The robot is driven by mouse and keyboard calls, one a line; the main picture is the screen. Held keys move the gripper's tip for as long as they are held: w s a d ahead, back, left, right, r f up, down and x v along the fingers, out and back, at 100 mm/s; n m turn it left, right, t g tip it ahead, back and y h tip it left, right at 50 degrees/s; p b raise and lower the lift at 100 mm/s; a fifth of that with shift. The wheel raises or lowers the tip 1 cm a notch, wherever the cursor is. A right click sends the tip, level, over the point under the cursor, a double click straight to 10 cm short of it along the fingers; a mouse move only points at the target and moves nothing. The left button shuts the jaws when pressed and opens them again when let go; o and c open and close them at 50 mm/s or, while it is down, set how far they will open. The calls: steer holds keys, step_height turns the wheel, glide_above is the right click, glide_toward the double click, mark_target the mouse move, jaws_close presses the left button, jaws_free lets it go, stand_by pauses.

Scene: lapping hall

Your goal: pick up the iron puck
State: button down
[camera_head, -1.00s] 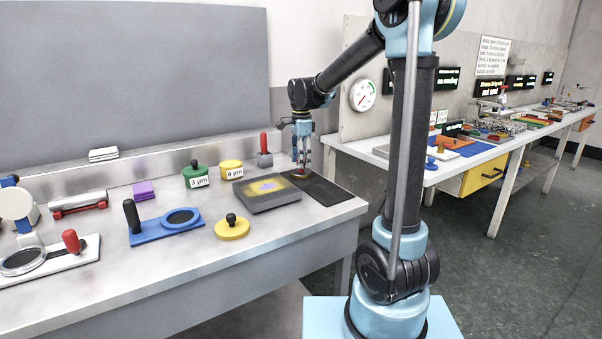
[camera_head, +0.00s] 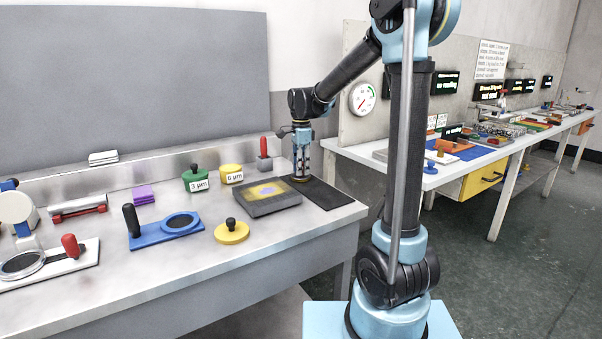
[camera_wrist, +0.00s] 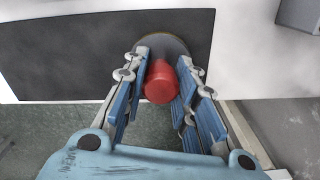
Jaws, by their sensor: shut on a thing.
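The iron puck shows in the wrist view as a grey disc (camera_wrist: 172,43) with a thin yellowish rim and a red knob (camera_wrist: 160,83) on top. My gripper (camera_wrist: 164,66) has its blue fingers on both sides of the red knob and is shut on it. In the head view, my gripper (camera_head: 301,172) points straight down over the dark mat (camera_head: 322,194) at the right end of the bench. My fingers mostly hide the puck there. I cannot tell whether the puck touches the mat or is just above it.
A grey lapping plate (camera_head: 268,206) with a yellow-stained top lies just left of my gripper. A red-handled block (camera_head: 264,161) stands close behind.

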step_height(320, 180, up, 10)
stand_by(0.6)
